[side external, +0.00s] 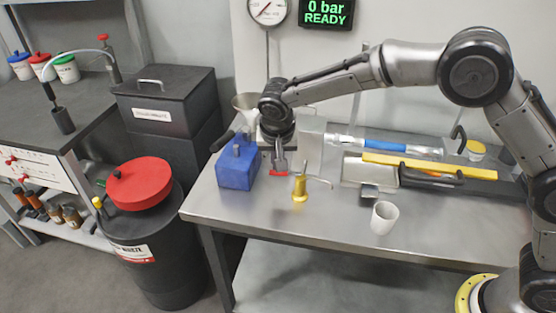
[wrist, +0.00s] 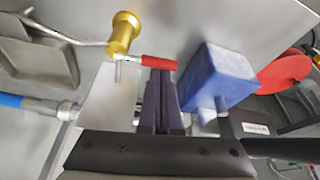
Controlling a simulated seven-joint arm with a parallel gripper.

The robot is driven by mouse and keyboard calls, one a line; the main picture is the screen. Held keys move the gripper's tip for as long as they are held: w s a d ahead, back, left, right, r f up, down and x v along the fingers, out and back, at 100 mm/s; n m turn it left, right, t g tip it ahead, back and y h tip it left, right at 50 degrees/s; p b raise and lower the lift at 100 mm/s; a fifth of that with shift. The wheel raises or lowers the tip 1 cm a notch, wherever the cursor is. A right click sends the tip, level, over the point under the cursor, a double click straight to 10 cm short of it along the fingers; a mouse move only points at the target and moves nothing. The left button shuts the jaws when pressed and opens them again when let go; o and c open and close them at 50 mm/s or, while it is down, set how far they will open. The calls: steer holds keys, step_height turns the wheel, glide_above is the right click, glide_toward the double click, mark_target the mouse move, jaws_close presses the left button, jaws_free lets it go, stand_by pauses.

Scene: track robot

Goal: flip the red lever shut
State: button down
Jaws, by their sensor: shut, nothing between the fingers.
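The red lever (side external: 279,174) shows as a short red bar low at the tip of my gripper in the side view.
A blue block (side external: 237,166) stands just left of my gripper, and a brass post (side external: 300,187) just right. A white cup (side external: 384,217) stands near the table's front edge. A blue-handled tool (side external: 385,146) and a yellow bar (side external: 430,166) lie at right. The front middle is clear.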

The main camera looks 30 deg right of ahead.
steer(key=s+a+n+y, duration=0.1)
steer(key=s+n+y, duration=0.1)
steer(key=s+n, duration=0.4)
steer(key=shift+a+n+t, duration=0.2)
steer(key=shift+n+t, duration=0.1)
steer(key=shift+n, duration=0.1)
stand_by(0.4)
steer(key=shift+w+d, duration=0.1)
steer(key=shift+w+d, duration=0.4)
steer(key=shift+d, duration=0.2)
steer(key=shift+w, duration=0.1)
